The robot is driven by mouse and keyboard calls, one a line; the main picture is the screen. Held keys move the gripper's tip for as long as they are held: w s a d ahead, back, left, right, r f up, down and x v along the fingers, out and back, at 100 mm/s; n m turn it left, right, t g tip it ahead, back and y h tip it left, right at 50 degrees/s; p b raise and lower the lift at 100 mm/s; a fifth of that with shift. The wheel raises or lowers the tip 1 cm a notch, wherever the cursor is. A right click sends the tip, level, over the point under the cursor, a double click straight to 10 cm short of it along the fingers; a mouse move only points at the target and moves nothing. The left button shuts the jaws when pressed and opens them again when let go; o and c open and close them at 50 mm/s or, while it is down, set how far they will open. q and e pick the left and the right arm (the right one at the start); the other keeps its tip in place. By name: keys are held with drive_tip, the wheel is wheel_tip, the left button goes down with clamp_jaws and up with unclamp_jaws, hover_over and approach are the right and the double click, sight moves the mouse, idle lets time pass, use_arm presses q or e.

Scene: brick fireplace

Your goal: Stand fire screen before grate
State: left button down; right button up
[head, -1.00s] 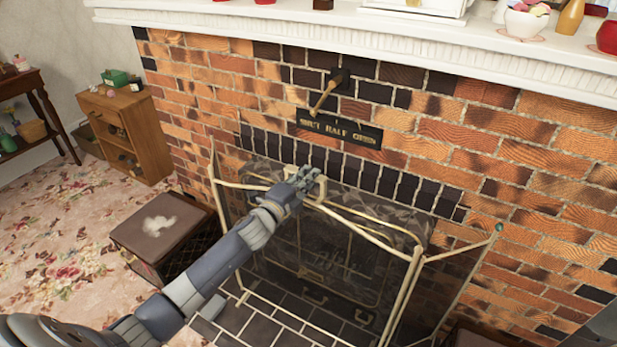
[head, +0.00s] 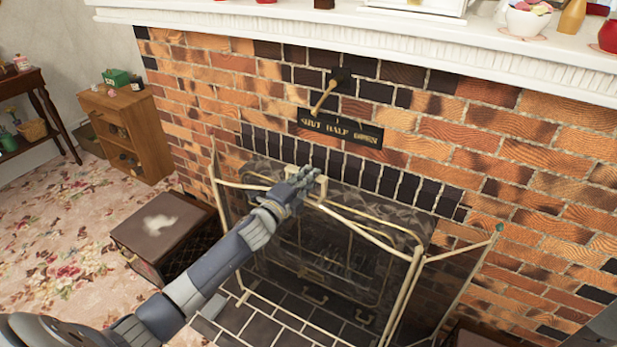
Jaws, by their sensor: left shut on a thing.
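The fire screen (head: 405,304) is a cream-framed folding screen with dark see-through panels. It stands upright on the dark tiled hearth, in front of the fireplace opening, with its side wings angled. My left gripper (head: 308,184) is shut on the screen at its top middle, by a pale handle-like piece (head: 320,187); the fingers hide part of it. The grate (head: 340,262) shows dimly through the screen's panel, behind it. My right gripper is not in view.
A brown box (head: 160,232) stands left of the hearth tiles (head: 262,327). A wooden cabinet (head: 150,135) and a side table (head: 42,95) stand further left on flowered carpet. A damper lever (head: 325,95) sticks out above the sign (head: 340,129). The white mantel (head: 300,30) overhangs above.

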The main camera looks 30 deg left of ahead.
use_arm(q)
drive_tip(key=shift+f+b, duration=0.3)
drive_tip(key=shift+b, duration=0.25)
idle(0.6)
drive_tip(key=shift+f+b, duration=0.3)
drive_tip(key=shift+f, duration=0.1)
drive_tip(key=shift+f+b, duration=0.3)
drive_tip(key=shift+f, duration=0.1)
idle(0.5)
drive_tip(key=shift+d, duration=0.1)
idle(0.4)
idle(0.5)
drive_tip(key=c, duration=1.7)
unclamp_jaws()
drive_tip(key=shift+o, duration=0.2)
drive_tip(key=s, duration=0.8)
drive_tip(key=shift+s+a, duration=0.15)
drive_tip(key=shift+a, duration=0.2)
